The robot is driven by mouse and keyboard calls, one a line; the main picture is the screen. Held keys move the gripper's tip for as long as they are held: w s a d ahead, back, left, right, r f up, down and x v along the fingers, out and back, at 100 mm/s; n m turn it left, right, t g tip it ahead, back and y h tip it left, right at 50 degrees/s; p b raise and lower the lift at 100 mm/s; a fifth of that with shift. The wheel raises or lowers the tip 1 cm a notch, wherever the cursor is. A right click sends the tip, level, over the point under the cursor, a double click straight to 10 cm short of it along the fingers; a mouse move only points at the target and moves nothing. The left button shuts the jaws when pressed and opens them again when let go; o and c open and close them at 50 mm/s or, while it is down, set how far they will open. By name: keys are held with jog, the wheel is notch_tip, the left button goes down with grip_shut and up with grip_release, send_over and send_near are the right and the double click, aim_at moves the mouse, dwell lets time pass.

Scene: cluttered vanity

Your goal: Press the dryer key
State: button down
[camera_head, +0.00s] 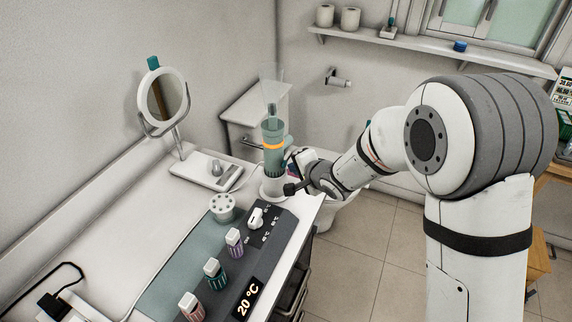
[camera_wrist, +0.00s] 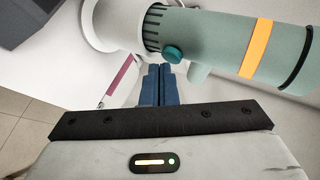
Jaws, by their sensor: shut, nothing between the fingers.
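The dryer (camera_head: 273,135) is grey-green with an orange band and stands upright in a white round holder (camera_head: 272,189) at the far end of the counter. In the wrist view the dryer (camera_wrist: 225,42) lies across the top. Its round teal key (camera_wrist: 173,54) faces my gripper. My gripper (camera_head: 290,188) is at the right side of the dryer's lower part. In the wrist view the blue fingers of my gripper (camera_wrist: 160,68) are together and empty, with their tips just below and left of the key. I cannot tell whether they touch it. The key is not clear in the head view.
A grey panel with a 20 °C display (camera_head: 248,299) and several small bottles (camera_head: 213,274) runs along the counter. A pale green holed cup (camera_head: 223,207) and a mirror (camera_head: 161,96) stand nearby. A wall shelf (camera_head: 430,50) is behind my arm.

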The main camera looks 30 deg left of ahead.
jog(key=shift+a, duration=0.5)
dwell(0.4)
jog(key=shift+d, duration=0.15)
jog(key=shift+d+p, duration=0.6)
jog(key=shift+d, duration=0.15)
jog(key=shift+w+d+p, duration=0.15)
jog(key=shift+d+p, duration=0.35)
jog(key=shift+d, duration=0.75)
jog(key=shift+w+d+p, duration=0.15)
jog(key=shift+d+p, duration=0.3)
jog(key=shift+d, duration=0.8)
